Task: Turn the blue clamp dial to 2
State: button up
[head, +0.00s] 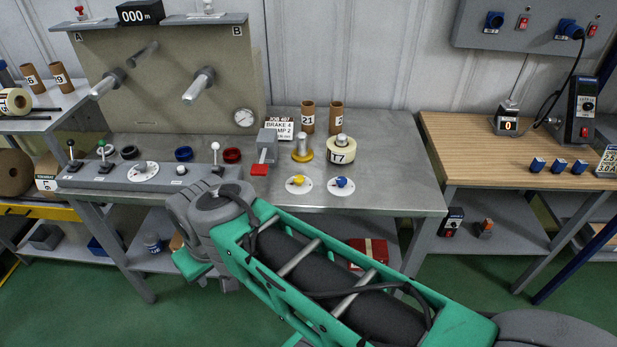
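The blue clamp dial (342,182) sits on a round white plate (342,188) at the front right of the grey metal bench. Its knob is small in view, and I cannot read its setting or the marks around it. A yellow dial (298,181) on a similar white plate is just to its left. A job card (280,127) behind them shows "BRAKE 4" and a clamp line ending in 2. My green and grey arm crosses the foreground below the dials. I cannot make out my gripper in this view.
A red-based grey lever block (266,150), a metal post on a yellow base (302,148) and a tape roll marked 17 (341,149) stand behind the dials. A lever panel (150,176) is left. The bench top (395,175) is clear to the right.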

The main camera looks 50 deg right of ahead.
aim_at(341, 181)
jog(key=u, duration=0.05)
jog(key=i, duration=1.2)
jog(key=z, duration=1.75)
